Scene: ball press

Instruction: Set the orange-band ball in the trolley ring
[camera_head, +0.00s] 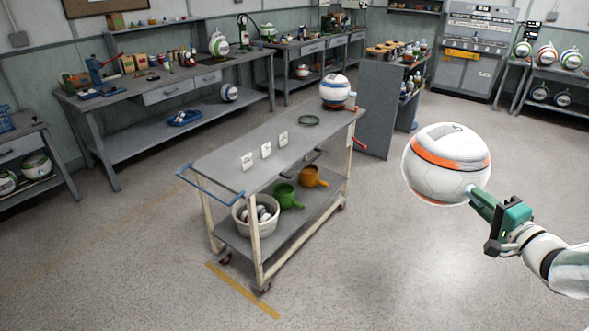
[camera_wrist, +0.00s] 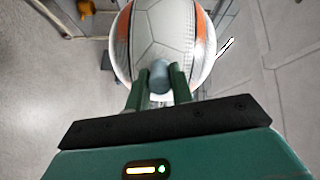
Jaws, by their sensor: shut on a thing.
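The orange-band ball (camera_head: 446,165), white with an orange and dark stripe, is held up in the air to the right of the trolley. My gripper (camera_head: 476,195) is shut on it at its lower right side. In the wrist view the ball (camera_wrist: 160,40) fills the top middle, and the two green fingers of my gripper (camera_wrist: 160,80) close on a small grey-blue part at its near side. The trolley (camera_head: 270,145) stands left of the ball. The trolley ring (camera_head: 309,120) is a dark green hoop lying flat on its top, with nothing in it.
A blue-and-orange-striped ball (camera_head: 335,90) and a small bottle stand at the trolley's far end. Several white cards (camera_head: 266,150) stand along the top. A white bucket (camera_head: 255,213) and green and orange cans sit on the lower shelf. Open floor lies around the trolley.

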